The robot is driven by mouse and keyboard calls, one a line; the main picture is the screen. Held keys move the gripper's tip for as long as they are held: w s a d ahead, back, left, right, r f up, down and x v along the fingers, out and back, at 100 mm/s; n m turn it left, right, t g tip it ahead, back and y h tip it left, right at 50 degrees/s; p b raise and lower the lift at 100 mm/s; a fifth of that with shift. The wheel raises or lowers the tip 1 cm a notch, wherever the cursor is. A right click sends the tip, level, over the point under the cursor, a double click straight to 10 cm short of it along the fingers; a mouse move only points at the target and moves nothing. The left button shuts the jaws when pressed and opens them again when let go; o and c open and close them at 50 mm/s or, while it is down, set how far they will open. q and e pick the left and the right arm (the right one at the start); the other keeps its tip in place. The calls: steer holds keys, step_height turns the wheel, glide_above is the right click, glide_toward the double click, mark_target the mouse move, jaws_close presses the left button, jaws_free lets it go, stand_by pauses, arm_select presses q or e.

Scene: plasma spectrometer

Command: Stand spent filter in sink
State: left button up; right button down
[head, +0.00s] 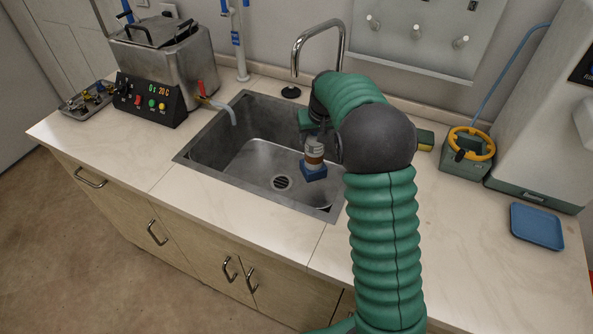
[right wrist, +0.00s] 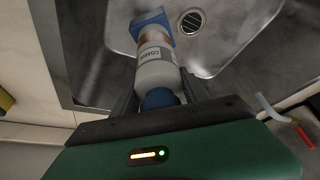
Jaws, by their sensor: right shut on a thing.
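The spent filter (head: 314,158) is a small canister with a whitish body, an orange-brown band and a blue square end. It is over the right part of the metal sink (head: 245,165), blue square end down in the head view. My right gripper (right wrist: 158,92) is shut on it; the filter (right wrist: 155,58) shows between the two fingers in the right wrist view, with a blue cap near the palm and part of a printed label. I cannot tell whether its blue end touches the sink floor. My right arm hides the sink's right side. My left gripper is not in view.
The sink drain (head: 282,183) is left of the filter. A faucet (head: 318,48) rises behind the sink. A heated bath (head: 160,65) stands left, a green box with a yellow ring (head: 468,150) and a blue tray (head: 537,226) right. The front counter strip is clear.

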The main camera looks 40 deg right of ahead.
mark_target(315, 153)
steer(key=f, duration=0.5)
steer(key=d+f+b, duration=0.1)
steer(key=f, duration=0.1)
steer(key=shift+d+f, duration=0.1)
steer(key=shift+f, duration=0.2)
steer(key=shift+a, duration=0.35)
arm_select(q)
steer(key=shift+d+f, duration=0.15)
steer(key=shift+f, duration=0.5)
arm_select(e)
steer(key=c, duration=0.9)
jaws_free()
steer(key=shift+o, duration=1.3)
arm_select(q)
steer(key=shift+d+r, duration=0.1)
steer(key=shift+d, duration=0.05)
arm_select(e)
steer(key=shift+o, duration=0.2)
steer(key=shift+d, duration=0.15)
arm_select(q)
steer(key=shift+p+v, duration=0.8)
steer(key=shift+p, duration=0.05)
arm_select(e)
steer(key=v, duration=1.2)
